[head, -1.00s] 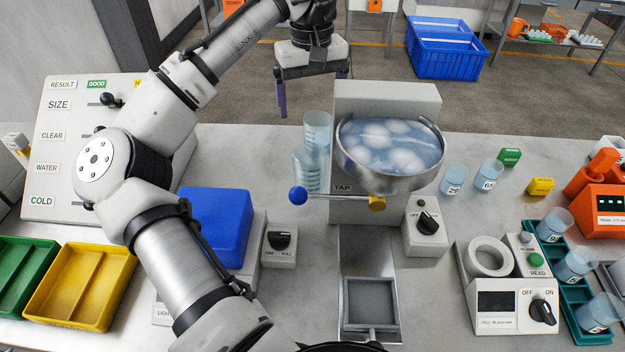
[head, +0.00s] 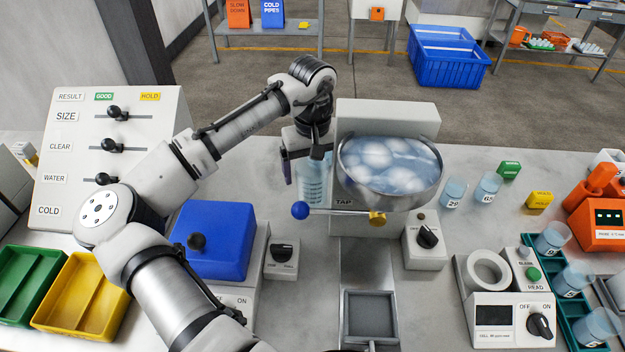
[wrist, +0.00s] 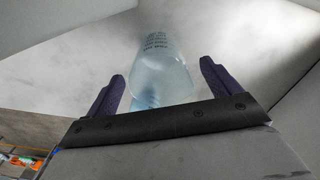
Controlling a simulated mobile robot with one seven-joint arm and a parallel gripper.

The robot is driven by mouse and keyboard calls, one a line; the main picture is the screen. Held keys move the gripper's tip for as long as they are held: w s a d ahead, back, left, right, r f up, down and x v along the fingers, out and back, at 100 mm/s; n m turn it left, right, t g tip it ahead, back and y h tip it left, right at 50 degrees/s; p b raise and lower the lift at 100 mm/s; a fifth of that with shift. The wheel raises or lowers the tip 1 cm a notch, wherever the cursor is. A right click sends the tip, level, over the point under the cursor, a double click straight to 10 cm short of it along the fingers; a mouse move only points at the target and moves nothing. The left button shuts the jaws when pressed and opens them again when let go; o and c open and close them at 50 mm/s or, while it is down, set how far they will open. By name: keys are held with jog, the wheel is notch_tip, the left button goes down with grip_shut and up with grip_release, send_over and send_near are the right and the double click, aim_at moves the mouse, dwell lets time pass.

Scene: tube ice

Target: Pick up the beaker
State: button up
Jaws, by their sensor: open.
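The beaker (head: 313,186) is a clear, bluish graduated vessel. It stands on the bench to the left of the ice bowl's housing, behind the blue ball of the tap lever. My gripper (head: 305,168) is over its upper part in the head view and hides its rim. One dark purple finger shows left of the beaker; the other is hard to make out. In the wrist view, the clear beaker (wrist: 163,65), with printed marks, appears between the two spread fingers (wrist: 160,90), with a gap on each side. A bluer ribbed shape shows below it.
The ice bowl (head: 390,190) and its housing (head: 420,118) stand close on the right. The tap lever's blue ball (head: 300,210) is just in front. A blue box (head: 225,245) and a switch (head: 282,258) are nearer. Small cups (head: 454,193) stand right.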

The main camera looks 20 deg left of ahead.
jog(key=shift+f, duration=0.55)
jog(key=c, duration=1.1)
jog(key=shift+o, duration=0.2)
jog(key=shift+r, duration=0.15)
